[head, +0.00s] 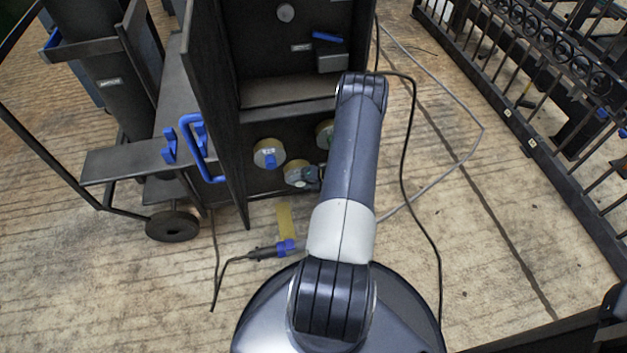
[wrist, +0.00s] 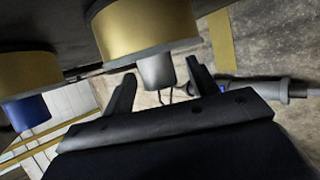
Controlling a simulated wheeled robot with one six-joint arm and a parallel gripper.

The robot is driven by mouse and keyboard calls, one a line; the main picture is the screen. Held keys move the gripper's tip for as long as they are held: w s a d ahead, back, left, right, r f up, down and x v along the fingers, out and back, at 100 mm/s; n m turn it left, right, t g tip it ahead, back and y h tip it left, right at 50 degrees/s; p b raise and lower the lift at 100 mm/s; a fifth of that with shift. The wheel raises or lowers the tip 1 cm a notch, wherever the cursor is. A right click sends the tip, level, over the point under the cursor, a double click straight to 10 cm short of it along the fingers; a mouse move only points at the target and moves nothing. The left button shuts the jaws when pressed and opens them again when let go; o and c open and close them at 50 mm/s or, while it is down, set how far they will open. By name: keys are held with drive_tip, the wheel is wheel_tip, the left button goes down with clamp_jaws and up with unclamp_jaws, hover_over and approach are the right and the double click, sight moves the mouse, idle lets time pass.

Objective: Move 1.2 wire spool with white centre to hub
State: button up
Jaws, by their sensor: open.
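The wire spool with white centre (head: 296,176) is on the cabinet's lower front, below and right of a blue-centred spool (head: 268,153). In the wrist view it is a brass-coloured drum (wrist: 145,28) with a pale centre stub (wrist: 157,72). My gripper (wrist: 162,72) is open, its two fingers either side of that stub with gaps visible. In the head view my gripper (head: 313,177) is at this spool's right side, partly hidden by my arm. I cannot tell for certain which part is the hub; a round grey disc (head: 285,12) is on the cabinet's upper panel.
The black cabinet's door (head: 212,100) stands open at left with a blue handle (head: 199,147). Another spool (head: 325,133) is partly behind my arm. A torch with cable (head: 275,250) lies on the floor in front. Black railings (head: 520,110) stand at right; floor between is mostly clear.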

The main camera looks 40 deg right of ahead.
drive_tip(key=shift+w+a+f, duration=0.15)
drive_tip(key=shift+w+f, duration=0.05)
drive_tip(key=shift+w, duration=0.05)
drive_tip(key=shift+c, duration=0.4)
clamp_jaws()
idle(0.4)
drive_tip(key=c, duration=0.7)
unclamp_jaws()
clamp_jaws()
drive_tip(key=shift+r, duration=0.1)
drive_tip(key=shift+s, duration=0.2)
